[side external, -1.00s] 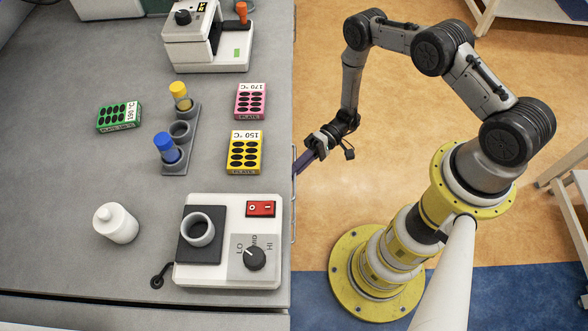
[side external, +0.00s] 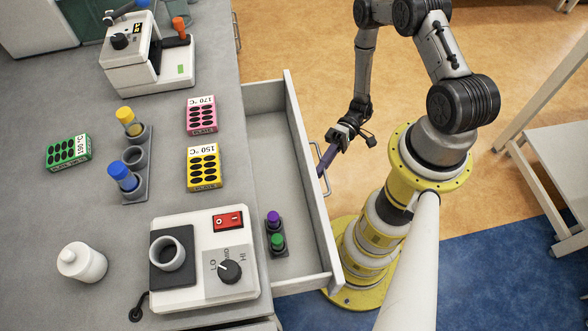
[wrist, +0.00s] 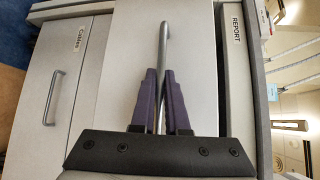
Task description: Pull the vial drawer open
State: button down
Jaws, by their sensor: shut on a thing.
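The vial drawer (side external: 299,180) is pulled out from the bench on its right side, its inside in plain view. A small dark rack in it holds a purple-capped vial (side external: 273,219) and a green-capped vial (side external: 278,242). The drawer's metal bar handle (side external: 319,160) is on its front face. My gripper (side external: 326,160) is at the handle, outside the drawer. In the wrist view its purple fingers (wrist: 160,105) are shut on the handle (wrist: 163,60), one on each side.
On the bench stand a white heater with a dial (side external: 229,269), a white bottle (side external: 82,262), a grey holder with yellow- and blue-capped vials (side external: 135,160), and several coloured plates. A drawer labelled Cables (wrist: 60,100) is beside it. Open floor lies right of the drawer.

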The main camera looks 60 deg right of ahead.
jog(key=s+d, duration=0.6)
jog(key=d, duration=0.1)
jog(key=shift+s, duration=0.4)
jog(key=c, duration=1.2)
grip_release()
jog(key=shift+d, duration=0.1)
jog(key=shift+d+r, duration=0.8)
jog(key=shift+r, duration=0.5)
jog(key=shift+d+r, duration=0.8)
jog(key=shift+r, duration=0.5)
jog(key=shift+d+r, duration=0.8)
jog(key=shift+r, duration=0.5)
